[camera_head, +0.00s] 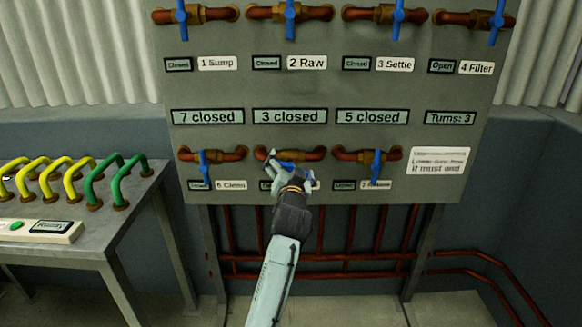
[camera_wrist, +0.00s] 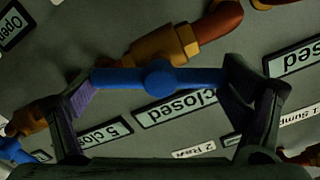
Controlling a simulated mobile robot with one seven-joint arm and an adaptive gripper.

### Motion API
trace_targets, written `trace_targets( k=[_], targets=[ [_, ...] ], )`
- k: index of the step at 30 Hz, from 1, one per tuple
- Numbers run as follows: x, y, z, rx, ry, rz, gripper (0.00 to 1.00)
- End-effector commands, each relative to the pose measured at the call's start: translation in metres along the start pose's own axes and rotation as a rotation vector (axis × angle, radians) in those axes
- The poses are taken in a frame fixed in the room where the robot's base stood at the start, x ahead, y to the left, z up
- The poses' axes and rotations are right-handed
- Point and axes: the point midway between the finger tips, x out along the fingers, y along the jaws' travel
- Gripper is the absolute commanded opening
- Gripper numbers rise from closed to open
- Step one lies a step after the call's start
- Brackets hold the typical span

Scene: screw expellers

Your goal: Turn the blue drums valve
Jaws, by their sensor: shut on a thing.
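In the head view my gripper (camera_head: 287,165) is at the middle valve of the panel's lower row, a copper pipe (camera_head: 311,153) with a blue handle. The wrist view shows the blue handle (camera_wrist: 159,76) spanning my gripper (camera_wrist: 162,88), one end against each finger. The fingers are shut on it. The handle lies roughly level in the wrist view, in front of a brass fitting (camera_wrist: 163,47). My gripper and arm hide most of the label below this valve, so its name cannot be read.
Valves flank it on the left (camera_head: 204,160) and right (camera_head: 376,160). An upper valve row (camera_head: 290,17) runs above signs "7 closed" (camera_head: 208,117), "3 closed" (camera_head: 289,116), "5 closed" (camera_head: 371,116) and "Turns: 3" (camera_head: 450,117). A table (camera_head: 125,215) with yellow and green handles stands left. Red pipes (camera_head: 340,268) run below.

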Motion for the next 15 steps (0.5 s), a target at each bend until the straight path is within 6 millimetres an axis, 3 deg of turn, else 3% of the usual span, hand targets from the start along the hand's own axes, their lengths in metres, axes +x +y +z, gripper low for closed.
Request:
trace_targets(
  k=[5, 15],
  targets=[
    [-0.0001, 0.0013, -0.0005, -0.032, 0.0, 0.002, 0.63],
    [0.0, 0.0002, -0.0005, -0.4, -0.001, 0.004, 0.63]
  ],
)
